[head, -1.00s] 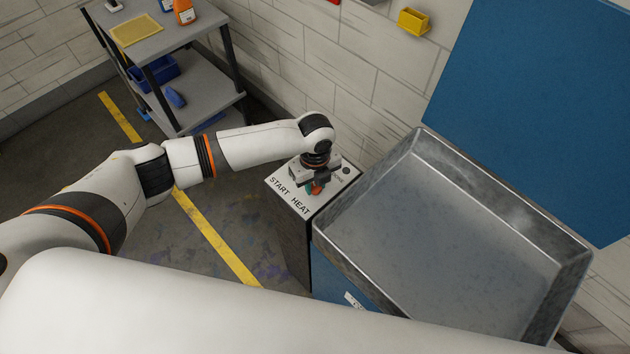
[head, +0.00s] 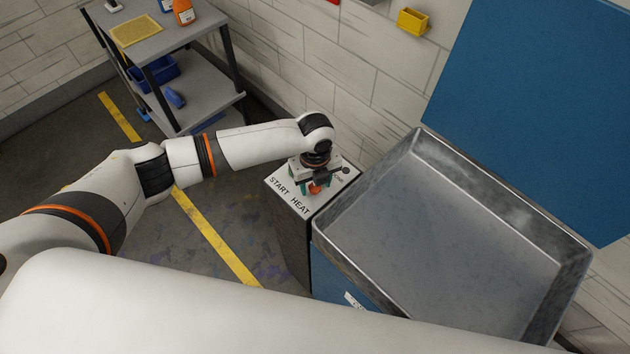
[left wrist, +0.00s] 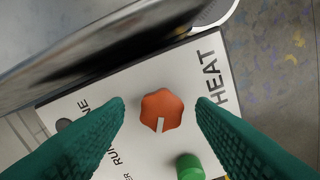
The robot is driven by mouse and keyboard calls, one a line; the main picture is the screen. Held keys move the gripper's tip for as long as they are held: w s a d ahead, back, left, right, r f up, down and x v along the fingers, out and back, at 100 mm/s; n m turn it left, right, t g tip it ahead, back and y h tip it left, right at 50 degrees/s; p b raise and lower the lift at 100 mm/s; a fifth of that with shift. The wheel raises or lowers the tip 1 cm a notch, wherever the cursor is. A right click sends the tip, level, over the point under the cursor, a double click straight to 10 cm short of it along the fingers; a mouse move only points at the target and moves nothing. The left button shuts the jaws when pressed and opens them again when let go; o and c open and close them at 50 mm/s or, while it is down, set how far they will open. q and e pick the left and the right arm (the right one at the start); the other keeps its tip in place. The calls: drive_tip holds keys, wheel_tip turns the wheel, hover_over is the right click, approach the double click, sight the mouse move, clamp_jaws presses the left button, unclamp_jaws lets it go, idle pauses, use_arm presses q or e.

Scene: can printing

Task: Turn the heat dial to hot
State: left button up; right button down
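The orange heat dial (left wrist: 162,109) is a lobed knob with a white pointer mark. It sits on a white control panel (left wrist: 95,110) lettered HEAT, and the mark points toward the bottom of the left wrist view. In the head view the dial (head: 315,188) shows partly under my left gripper (head: 309,185). My left gripper is open, with its teal ridged fingers on either side of the dial. In the left wrist view gaps show between the dial and both fingertips. My right gripper is out of view.
A green button (left wrist: 190,167) is close to the dial, near one finger. A large metal basin (head: 440,250) stands right beside the panel, with a raised blue lid (head: 530,110) behind. A grey shelf cart (head: 165,40) stands at the back left.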

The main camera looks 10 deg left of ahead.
use_arm(q)
wheel_tip(320, 180, up, 12)
drive_tip(key=b, duration=0.3)
idle(0.4)
idle(0.4)
